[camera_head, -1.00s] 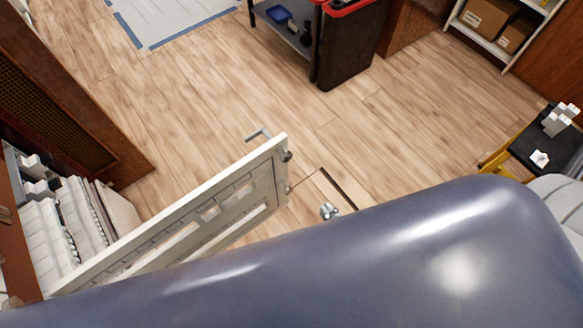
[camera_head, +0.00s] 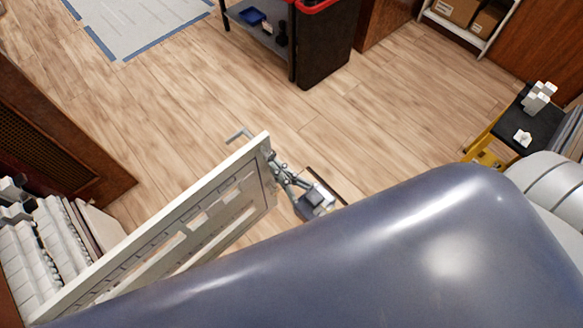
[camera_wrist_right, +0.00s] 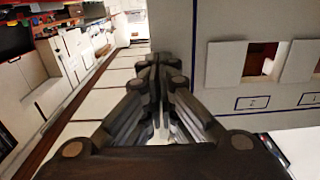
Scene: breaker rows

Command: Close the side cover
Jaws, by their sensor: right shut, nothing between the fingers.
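The side cover (camera_head: 205,200) is a pale panel with rectangular cutouts, standing swung open from the breaker rows (camera_head: 40,240) at the left. A bent handle (camera_head: 238,134) sticks out from its far face. My right gripper (camera_head: 272,163) is shut and empty at the cover's free edge. In the right wrist view the shut fingers (camera_wrist_right: 156,62) point forward beside the cover (camera_wrist_right: 225,35), whose cutouts lie to the right. I cannot tell whether the fingers touch it. My left gripper is not in view.
My large blue-grey body part hides the lower middle of the head view. A black step stool (camera_head: 530,127) with a yellow frame and small white parts stands at the right. A dark cart (camera_head: 325,45) stands at the back. The wooden floor (camera_head: 200,80) beyond the cover is clear.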

